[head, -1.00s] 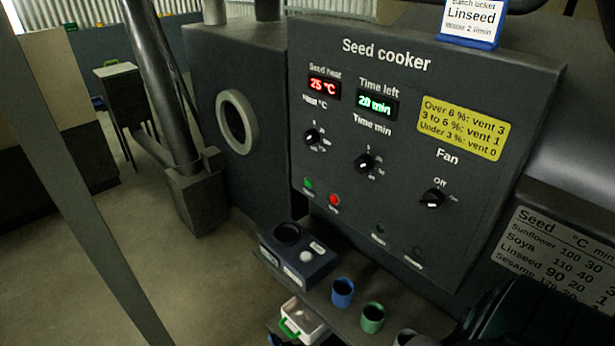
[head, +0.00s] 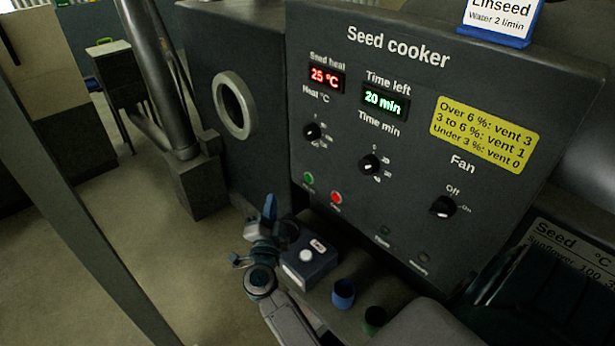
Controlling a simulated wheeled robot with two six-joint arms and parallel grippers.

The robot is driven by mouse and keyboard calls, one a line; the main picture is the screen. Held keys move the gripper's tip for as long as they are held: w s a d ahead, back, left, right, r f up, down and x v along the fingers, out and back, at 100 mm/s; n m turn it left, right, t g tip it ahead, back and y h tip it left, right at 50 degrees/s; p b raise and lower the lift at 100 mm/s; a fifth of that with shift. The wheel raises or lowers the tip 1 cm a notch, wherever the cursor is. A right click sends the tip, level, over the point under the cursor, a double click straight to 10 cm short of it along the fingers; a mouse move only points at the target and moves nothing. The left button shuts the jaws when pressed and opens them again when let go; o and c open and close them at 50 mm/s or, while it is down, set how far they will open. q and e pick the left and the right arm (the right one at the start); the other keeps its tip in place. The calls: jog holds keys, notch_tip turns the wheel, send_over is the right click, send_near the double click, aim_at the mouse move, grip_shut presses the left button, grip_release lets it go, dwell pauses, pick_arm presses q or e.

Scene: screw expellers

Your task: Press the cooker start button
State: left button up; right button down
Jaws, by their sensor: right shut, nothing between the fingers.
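The Seed cooker panel (head: 400,110) faces me. Its green button (head: 308,178), which I take as start, sits low on the left side of the panel, beside a red button (head: 336,198). Their small labels are too blurred to read. My right gripper (head: 270,207) is shut and empty, pointing up, to the lower left of the green button and apart from it in the picture. The displays read 25 °C (head: 325,78) and 20 min (head: 385,102). My left gripper is out of view.
A dark box with a white round button (head: 306,256) stands on the shelf below the panel, partly behind my right arm. A blue cup (head: 343,293) and a green cup (head: 374,318) stand beside it. Heat knob (head: 312,131), time knob (head: 369,164) and fan knob (head: 442,207) stick out from the panel.

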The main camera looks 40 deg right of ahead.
aim_at(308, 178)
jog(key=d+p, duration=0.1)
jog(key=d, duration=0.7)
jog(key=shift+w+d+p, duration=0.35)
jog(key=shift+d, duration=0.05)
dwell(1.9)
jog(key=shift+d+p, duration=0.45)
